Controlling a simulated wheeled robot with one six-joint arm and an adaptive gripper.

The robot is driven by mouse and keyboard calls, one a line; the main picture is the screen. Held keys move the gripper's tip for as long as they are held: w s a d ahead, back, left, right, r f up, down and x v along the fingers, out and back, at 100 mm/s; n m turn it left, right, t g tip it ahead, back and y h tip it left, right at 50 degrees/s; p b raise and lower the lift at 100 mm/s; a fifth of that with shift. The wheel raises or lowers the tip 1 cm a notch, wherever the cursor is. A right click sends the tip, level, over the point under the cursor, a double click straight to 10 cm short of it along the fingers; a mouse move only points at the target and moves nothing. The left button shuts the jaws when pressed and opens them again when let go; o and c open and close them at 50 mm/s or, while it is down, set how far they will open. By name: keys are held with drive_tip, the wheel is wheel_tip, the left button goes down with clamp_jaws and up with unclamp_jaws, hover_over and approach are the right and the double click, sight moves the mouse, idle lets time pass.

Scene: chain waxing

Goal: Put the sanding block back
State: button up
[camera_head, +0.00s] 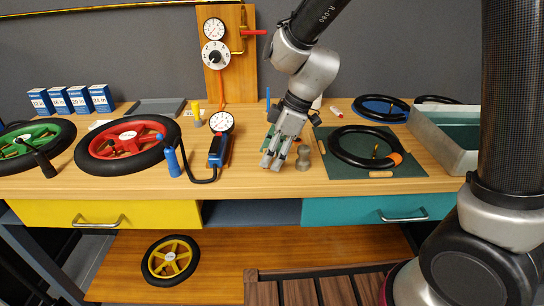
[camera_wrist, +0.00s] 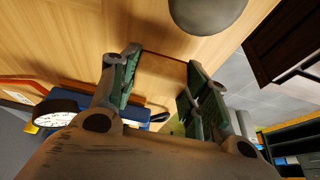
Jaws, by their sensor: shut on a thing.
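My gripper (camera_head: 274,162) is low over the middle of the workbench, fingers pointing down, beside a grey knob-shaped piece (camera_head: 302,160). In the wrist view my gripper's green-padded fingers (camera_wrist: 160,85) stand apart on either side of a wood-coloured block, which I take to be the sanding block (camera_wrist: 163,74). Its colour is close to the tabletop, so its outline is hard to make out. In the head view the fingers largely hide it. I cannot tell whether it touches the bench. The rounded grey top (camera_wrist: 207,10) shows just beyond the fingers.
A blue gauge pump (camera_head: 216,150) with a hose stands left of my gripper. A green mat (camera_head: 335,168) with a black tyre (camera_head: 350,158) lies to the right. A red wheel (camera_head: 128,143) and a grey tray (camera_head: 452,150) flank these. Bare wood shows along the front edge.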

drive_tip(key=shift+f, duration=0.45)
drive_tip(key=shift+f, duration=0.1)
drive_tip(key=shift+f, duration=0.15)
drive_tip(key=shift+s+d+f, duration=0.15)
drive_tip(key=shift+s+f, duration=0.05)
drive_tip(key=shift+f, duration=0.2)
drive_tip(key=o, duration=0.8)
drive_tip(key=shift+f, duration=0.1)
drive_tip(key=shift+o, duration=1.3)
drive_tip(key=shift+w, duration=0.1)
